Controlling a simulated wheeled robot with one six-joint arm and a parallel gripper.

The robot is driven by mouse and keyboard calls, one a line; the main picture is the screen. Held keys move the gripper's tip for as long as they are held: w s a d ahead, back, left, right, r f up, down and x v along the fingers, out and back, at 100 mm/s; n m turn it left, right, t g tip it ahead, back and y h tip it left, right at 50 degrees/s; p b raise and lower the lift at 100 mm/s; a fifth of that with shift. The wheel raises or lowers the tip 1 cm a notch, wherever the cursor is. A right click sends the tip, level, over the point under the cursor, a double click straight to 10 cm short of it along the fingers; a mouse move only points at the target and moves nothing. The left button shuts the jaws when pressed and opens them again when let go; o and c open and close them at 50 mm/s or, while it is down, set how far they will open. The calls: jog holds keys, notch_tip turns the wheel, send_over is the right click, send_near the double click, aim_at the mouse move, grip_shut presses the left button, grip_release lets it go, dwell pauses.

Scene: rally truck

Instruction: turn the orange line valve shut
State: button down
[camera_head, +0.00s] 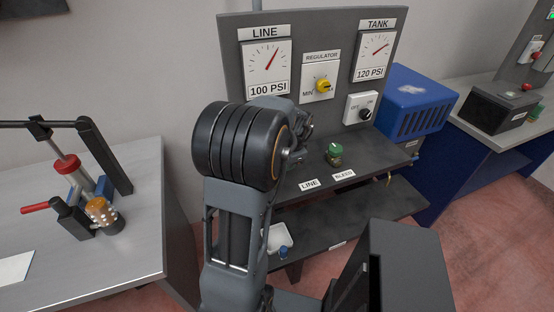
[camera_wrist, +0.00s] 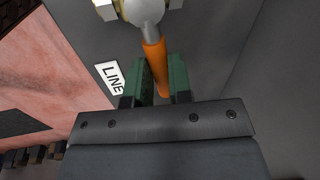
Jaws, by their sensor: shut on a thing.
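The orange line valve handle (camera_wrist: 154,62) shows in the wrist view, running down from a round metal valve body (camera_wrist: 146,10) at the top. My gripper (camera_wrist: 159,75) has its green fingers on either side of the handle and is shut on it. The LINE label (camera_wrist: 110,77) lies left of the fingers on the dark shelf. In the head view my arm hides the line valve and my fingers; the LINE label (camera_head: 309,185) shows just right of the arm.
A green-topped bleed valve (camera_head: 334,153) stands right of my arm behind the BLEED label (camera_head: 344,175). The panel (camera_head: 237,62) behind carries a LINE gauge (camera_head: 267,66), a TANK gauge (camera_head: 374,54), a yellow regulator knob (camera_head: 323,86) and a black switch (camera_head: 364,114). A blue machine (camera_head: 415,95) stands to the right.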

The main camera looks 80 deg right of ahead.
jog(key=shift+s+a+m, duration=0.15)
jog(key=shift+a+m, duration=0.05)
jog(key=shift+m, duration=0.3)
dwell(0.3)
jog(key=c, duration=1)
grip_release()
jog(key=shift+c, duration=0.2)
jog(key=shift+a, duration=0.1)
jog(key=shift+r, duration=0.1)
notch_tip(320, 180, up, 13)
jog(key=s+a, duration=0.1)
jog(key=a, duration=0.1)
jog(key=shift+s+r+b, duration=0.2)
jog(key=shift+s+b, duration=0.1)
jog(key=shift+b, duration=0.05)
jog(key=shift+a, duration=0.1)
